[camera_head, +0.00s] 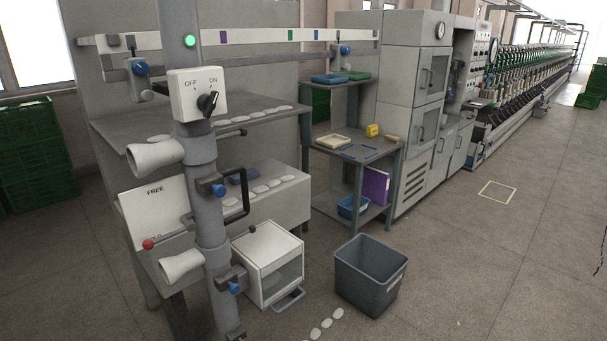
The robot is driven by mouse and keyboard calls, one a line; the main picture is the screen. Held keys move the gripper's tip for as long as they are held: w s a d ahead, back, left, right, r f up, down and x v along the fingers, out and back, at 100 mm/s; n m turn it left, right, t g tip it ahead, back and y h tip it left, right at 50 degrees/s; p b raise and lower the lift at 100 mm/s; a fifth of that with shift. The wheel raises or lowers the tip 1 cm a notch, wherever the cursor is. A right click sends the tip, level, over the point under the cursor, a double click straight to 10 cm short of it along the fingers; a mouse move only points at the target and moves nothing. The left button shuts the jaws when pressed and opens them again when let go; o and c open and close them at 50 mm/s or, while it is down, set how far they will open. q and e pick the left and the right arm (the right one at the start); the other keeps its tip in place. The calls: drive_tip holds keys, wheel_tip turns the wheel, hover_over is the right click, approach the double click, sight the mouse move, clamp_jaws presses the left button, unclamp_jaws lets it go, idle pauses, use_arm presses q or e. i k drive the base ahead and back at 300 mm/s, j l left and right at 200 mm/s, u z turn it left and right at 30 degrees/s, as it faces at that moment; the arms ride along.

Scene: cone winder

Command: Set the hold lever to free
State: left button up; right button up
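The hold lever (148,244) has a red ball knob at the lower left of a white plate, on a thin rod running right toward the grey post. The white plate (150,208) reads FREE near its top and has a partly covered word, apparently HOLD, near its bottom. The red knob sits at the lower word, well below FREE. The post hides the right side of the plate. Neither of my grippers is in view.
Floor to the right is largely clear.

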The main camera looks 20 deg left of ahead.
sight(188, 226)
drive_tip(key=u, duration=1.55)
